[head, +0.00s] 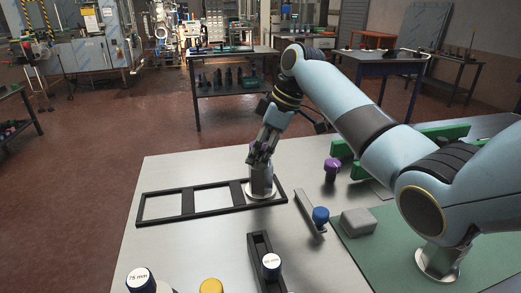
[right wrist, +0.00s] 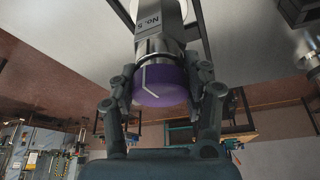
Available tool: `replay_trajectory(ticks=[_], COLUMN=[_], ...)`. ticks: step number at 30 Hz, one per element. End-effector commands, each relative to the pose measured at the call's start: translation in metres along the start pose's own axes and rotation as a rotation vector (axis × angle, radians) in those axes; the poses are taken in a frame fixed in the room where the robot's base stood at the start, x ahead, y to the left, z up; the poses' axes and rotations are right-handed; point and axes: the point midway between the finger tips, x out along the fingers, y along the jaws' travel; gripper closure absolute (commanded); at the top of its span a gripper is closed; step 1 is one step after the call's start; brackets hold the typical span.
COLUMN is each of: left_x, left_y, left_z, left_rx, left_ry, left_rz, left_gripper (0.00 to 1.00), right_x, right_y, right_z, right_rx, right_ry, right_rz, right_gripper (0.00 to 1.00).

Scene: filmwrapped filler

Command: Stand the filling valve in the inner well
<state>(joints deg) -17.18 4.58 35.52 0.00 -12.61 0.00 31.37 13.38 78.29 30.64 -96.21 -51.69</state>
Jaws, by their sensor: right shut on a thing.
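The filling valve is a silver cylinder (head: 261,180) with a pale round base; in the right wrist view its purple cap (right wrist: 160,87) and a "No. 5" marking show. My right gripper (head: 262,152) is shut on the cap from above, with a finger on each side (right wrist: 166,92). The valve is upright at the right-hand well of a black three-well frame (head: 162,218). Its base covers much of that well; I cannot tell whether it rests on the bottom. The middle and left wells look empty. My left gripper is not in view.
Right of the frame are a purple-capped piece (head: 332,170), a blue-capped piece (head: 320,215) by a grey bar, and a grey block (head: 358,223) on a green mat (head: 375,255). A black holder (head: 256,250) and labelled cylinders (head: 141,280) are in front. The left tabletop is clear.

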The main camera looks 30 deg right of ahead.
Motion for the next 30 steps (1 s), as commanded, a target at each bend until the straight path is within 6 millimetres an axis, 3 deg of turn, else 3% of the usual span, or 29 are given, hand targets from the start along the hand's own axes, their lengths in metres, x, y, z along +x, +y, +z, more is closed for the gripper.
replay_trajectory(ticks=[4,5,10,20,23,30], left_x=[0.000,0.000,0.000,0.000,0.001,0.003], left_y=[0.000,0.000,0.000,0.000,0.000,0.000], left_z=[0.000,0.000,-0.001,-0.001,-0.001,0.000], left_rx=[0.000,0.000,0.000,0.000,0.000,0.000], left_ry=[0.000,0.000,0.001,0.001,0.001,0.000], left_rz=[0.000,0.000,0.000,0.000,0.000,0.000], left_gripper=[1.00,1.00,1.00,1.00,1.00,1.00], right_x=[0.001,0.002,0.002,-0.003,-0.017,-0.071], right_y=[0.001,0.000,0.000,0.001,0.001,0.002], right_z=[0.000,0.001,0.001,0.000,0.000,0.000], right_rx=[-0.001,0.000,0.000,-0.001,-0.002,-0.002], right_ry=[0.002,0.000,0.000,0.001,0.001,0.000], right_rz=[0.002,-0.001,-0.001,0.002,0.003,0.005], right_gripper=[1.00,0.51,0.30,0.30,0.30,0.30])
